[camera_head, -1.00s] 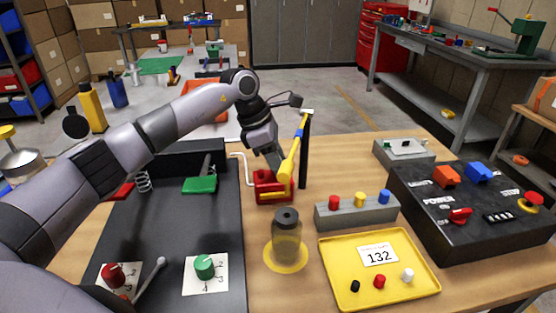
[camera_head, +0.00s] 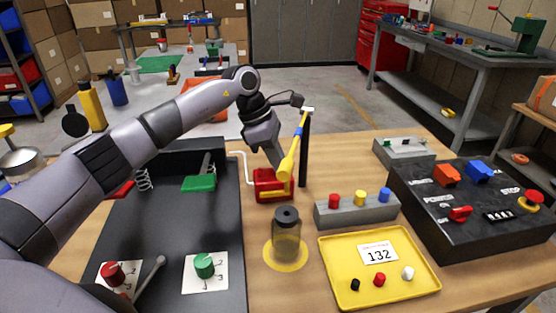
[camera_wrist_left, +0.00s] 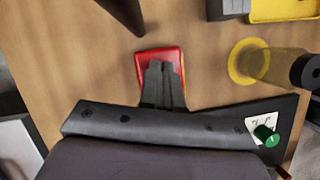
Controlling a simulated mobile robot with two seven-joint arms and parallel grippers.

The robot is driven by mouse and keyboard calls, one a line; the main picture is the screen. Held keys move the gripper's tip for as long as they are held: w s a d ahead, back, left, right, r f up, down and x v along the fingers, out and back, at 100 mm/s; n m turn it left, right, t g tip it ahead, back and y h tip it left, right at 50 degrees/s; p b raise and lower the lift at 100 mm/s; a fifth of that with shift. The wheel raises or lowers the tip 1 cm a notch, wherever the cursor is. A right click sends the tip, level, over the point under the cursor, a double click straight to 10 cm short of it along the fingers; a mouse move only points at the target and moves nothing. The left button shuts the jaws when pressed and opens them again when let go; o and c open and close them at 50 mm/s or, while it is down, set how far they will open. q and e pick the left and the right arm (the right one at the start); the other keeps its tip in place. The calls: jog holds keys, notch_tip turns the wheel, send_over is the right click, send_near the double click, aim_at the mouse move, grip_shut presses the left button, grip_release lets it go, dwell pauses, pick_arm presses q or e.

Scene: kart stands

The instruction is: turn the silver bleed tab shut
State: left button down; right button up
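The red block-shaped unit (camera_head: 268,190) stands on the wooden table, with a yellow lever (camera_head: 288,165) with a blue band rising from it. A thin white bent pipe (camera_head: 243,160) stands at its left. I cannot make out the silver bleed tab in either view. My left gripper (camera_head: 278,163) points down just above the red unit, partly behind the lever. In the left wrist view its fingers (camera_wrist_left: 160,66) lie close together over the red unit (camera_wrist_left: 172,55); nothing shows between them. My right gripper is not in view.
A dark post (camera_head: 304,155) stands right behind the lever. A dark jar (camera_head: 287,235) stands in front on a yellow disc. A grey block with coloured knobs (camera_head: 357,214), a yellow tray (camera_head: 340,290) and a black control box (camera_head: 440,225) are to the right.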

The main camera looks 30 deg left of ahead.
pick_arm(q)
jog(key=m, duration=0.1)
jog(key=m+g, duration=0.1)
jog(key=m, duration=0.1)
jog(key=m+g, duration=0.1)
jog(key=m, duration=0.1)
jog(key=shift+w+b, duration=0.3)
jog(key=shift+w, duration=0.05)
jog(key=shift+w+m+g+y, duration=0.15)
jog(key=shift+m+g, duration=0.25)
jog(key=shift+m, duration=0.8)
jog(key=shift+m+g+y, duration=0.15)
jog(key=shift+m+g, duration=0.25)
jog(key=shift+m, duration=0.8)
jog(key=shift+r, duration=0.1)
jog(key=c, duration=1.3)
grip_release()
jog(key=shift+c, duration=0.2)
